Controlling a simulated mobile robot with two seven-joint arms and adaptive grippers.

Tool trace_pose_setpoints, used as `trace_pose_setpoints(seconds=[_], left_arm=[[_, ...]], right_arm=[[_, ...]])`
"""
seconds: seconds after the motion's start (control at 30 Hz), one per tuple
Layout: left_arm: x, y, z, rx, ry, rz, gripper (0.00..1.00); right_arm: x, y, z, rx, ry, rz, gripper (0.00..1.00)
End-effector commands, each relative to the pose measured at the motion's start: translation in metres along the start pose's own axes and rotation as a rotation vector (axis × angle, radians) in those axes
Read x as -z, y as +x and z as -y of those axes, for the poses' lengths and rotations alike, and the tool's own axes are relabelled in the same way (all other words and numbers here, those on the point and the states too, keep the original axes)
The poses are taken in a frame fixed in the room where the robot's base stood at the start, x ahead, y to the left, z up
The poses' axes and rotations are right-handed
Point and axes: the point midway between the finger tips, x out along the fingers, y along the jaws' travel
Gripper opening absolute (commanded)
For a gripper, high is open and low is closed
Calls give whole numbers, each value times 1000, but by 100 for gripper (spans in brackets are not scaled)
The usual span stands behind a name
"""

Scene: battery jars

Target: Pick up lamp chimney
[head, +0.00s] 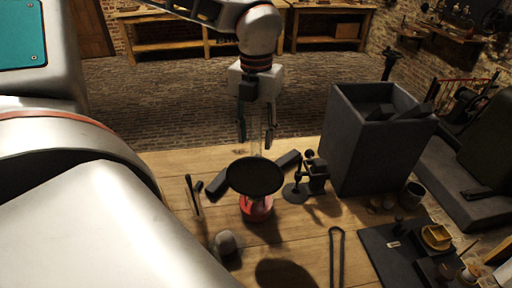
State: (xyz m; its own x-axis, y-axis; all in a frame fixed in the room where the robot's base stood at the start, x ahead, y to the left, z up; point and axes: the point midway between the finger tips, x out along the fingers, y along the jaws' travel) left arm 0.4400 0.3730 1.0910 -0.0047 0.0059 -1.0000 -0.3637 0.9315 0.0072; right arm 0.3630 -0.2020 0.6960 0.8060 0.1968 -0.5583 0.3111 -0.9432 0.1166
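The lamp chimney (256,142) is a clear, faint glass tube. It appears upright, just above or behind a black round dish-like piece (255,176) over a red base (257,208) on the wooden table. My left gripper (256,132) points down from above, with its two dark fingers spread on either side of the glass. A gap seems to show between the fingers and the glass, though the clear glass makes its edges hard to see. Whether its foot rests on anything is hidden by the black piece. My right gripper is not in view.
A tall dark grey open box (357,140) stands on the right. A small dark stand (315,178), dark bars, a grey rounded piece (226,242) and long tongs (336,258) lie around the lamp. A dark mat (375,250) holds small items at front right.

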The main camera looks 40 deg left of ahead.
Motion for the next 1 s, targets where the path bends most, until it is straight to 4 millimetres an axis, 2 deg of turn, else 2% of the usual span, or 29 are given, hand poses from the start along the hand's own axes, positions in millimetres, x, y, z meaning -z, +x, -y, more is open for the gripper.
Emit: trace_pose_setpoints(seconds=[0.3, 0.43, 0.47, 0.83, 1.0], left_arm=[[0, 6, 0, 1, 0, 1, 39], [0, 6, 0, 1, 0, 1, 5], [0, 6, 0, 1, 0, 1, 0], [0, 4, 0, 1, 0, 2, 0], [-1, -7, 0, 1, -1, 4, 0]], right_arm=[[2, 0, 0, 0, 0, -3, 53], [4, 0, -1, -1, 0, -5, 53], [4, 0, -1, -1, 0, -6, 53], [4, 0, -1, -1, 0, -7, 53], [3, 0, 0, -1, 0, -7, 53]])
